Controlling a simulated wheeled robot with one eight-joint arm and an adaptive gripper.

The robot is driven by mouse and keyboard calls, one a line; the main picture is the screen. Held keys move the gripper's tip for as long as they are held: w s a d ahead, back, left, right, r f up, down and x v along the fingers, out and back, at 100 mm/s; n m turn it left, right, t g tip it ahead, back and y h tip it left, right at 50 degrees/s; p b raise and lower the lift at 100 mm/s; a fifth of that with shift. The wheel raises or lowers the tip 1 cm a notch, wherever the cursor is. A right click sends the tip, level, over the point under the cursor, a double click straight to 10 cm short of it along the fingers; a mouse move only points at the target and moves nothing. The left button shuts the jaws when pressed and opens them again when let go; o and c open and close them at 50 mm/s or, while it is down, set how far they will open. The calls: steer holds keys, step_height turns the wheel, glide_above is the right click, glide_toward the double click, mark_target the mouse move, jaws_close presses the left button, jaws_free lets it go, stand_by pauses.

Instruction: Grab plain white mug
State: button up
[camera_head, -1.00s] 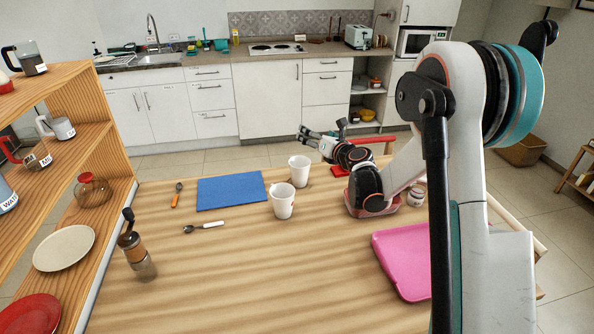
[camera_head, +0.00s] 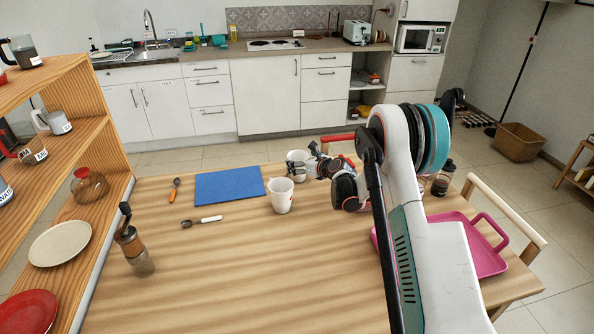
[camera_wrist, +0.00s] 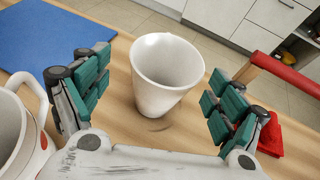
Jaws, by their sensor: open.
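The plain white mug (camera_wrist: 165,75) stands upright on the wooden table in the wrist view, between the spread fingers of my gripper (camera_wrist: 156,82). The fingers are open, with a gap to the mug on both sides. No handle shows on it from here. In the head view the mug (camera_head: 300,157) is partly hidden by my gripper (camera_head: 303,161). A second white mug with a red mark (camera_head: 281,197) stands nearer the camera. Its handle and rim show at the left edge of the wrist view (camera_wrist: 10,125).
A blue mat (camera_head: 230,186), two spoons and a grinder (camera_head: 133,245) lie or stand to the left on the table (camera_head: 230,270). A pink tray (camera_head: 478,250) is at the right. A wooden shelf (camera_head: 105,160) borders the left. The front middle is clear.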

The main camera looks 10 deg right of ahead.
mark_target(293, 157)
steer(key=shift+w+d+r+b+x, duration=0.15)
steer(key=shift+b+x, duration=0.5)
steer(key=shift+x, duration=0.75)
steer(key=shift+w+d+r+b+x, duration=0.15)
steer(key=shift+b+x, duration=0.45)
steer(key=shift+x, duration=0.75)
steer(key=shift+s+f, duration=0.1)
steer(key=c, duration=1.4)
